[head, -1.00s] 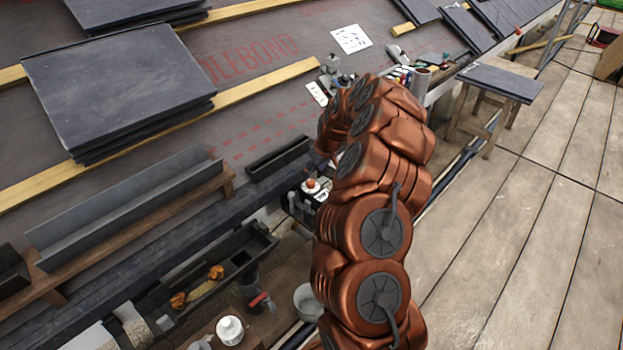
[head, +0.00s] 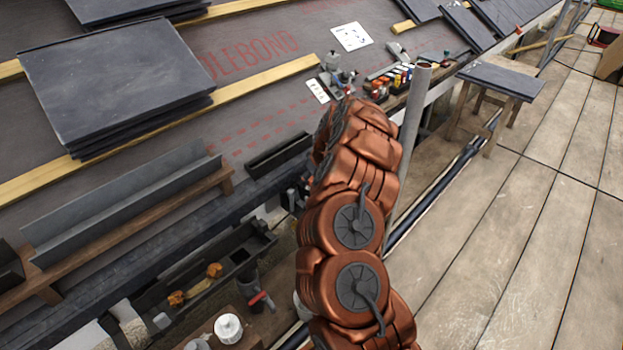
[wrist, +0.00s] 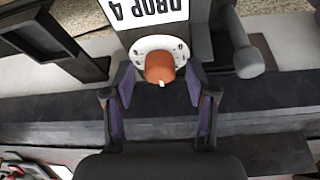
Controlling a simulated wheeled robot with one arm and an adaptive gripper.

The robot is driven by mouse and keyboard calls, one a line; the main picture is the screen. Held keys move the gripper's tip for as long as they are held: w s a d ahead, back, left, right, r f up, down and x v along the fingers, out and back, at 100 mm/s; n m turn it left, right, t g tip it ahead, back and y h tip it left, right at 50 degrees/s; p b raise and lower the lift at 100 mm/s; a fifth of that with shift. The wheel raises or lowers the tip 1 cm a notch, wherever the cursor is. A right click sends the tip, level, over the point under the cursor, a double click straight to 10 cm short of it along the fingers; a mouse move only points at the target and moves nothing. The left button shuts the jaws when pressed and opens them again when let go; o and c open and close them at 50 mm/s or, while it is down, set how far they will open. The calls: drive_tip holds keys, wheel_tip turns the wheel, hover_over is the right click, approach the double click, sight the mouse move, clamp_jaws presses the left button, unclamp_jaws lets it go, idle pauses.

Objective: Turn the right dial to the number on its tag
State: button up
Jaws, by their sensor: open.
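An orange dial knob (wrist: 160,67) sits on a white numbered disc (wrist: 146,45) in the wrist view. My gripper (wrist: 160,80) is open, with one finger on each side of the knob. Its fingertips overlap the disc's lower edge in the picture; I cannot tell whether they touch the knob. The knob's pointer mark is a small light spot at its lower edge. In the head view my arm hides the dial and the gripper.
Grey rounded parts (wrist: 247,62) stand close right of the dial, and a dark frame (wrist: 45,38) is at the left. In the head view, a gutter length (head: 125,200) lies left of my arm, with stacked slates (head: 115,80) beyond. Floorboards (head: 500,240) at right are clear.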

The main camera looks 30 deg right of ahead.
clamp_jaws()
idle(0.5)
drive_tip(key=shift+r+m+p, duration=0.25)
drive_tip(key=shift+m+p, duration=0.05)
drive_tip(key=shift+p, duration=0.7)
drive_tip(key=shift+r+m+p, duration=0.1)
drive_tip(key=shift+m+p, duration=0.3)
drive_tip(key=shift+p, duration=0.75)
drive_tip(key=m+h+p, duration=0.1)
drive_tip(key=m+p, duration=0.2)
drive_tip(key=p, duration=0.6)
drive_tip(key=shift+a+r+h+p, duration=0.1)
drive_tip(key=shift+a+h+p, duration=0.05)
drive_tip(key=shift+h+p, duration=0.2)
drive_tip(key=m+p, duration=0.2)
drive_tip(key=p, duration=0.4)
drive_tip(key=shift+w+h+p, duration=0.1)
drive_tip(key=shift+h+p, duration=0.25)
drive_tip(key=p, duration=0.1)
drive_tip(key=m+p, duration=0.1)
drive_tip(key=shift+f+g+h+p, duration=0.25)
drive_tip(key=shift+g+h+p, duration=0.05)
drive_tip(key=shift+p, duration=0.05)
drive_tip(key=shift+f+m+p, duration=0.15)
drive_tip(key=shift+m+p, duration=0.15)
drive_tip(key=shift+p, duration=0.05)
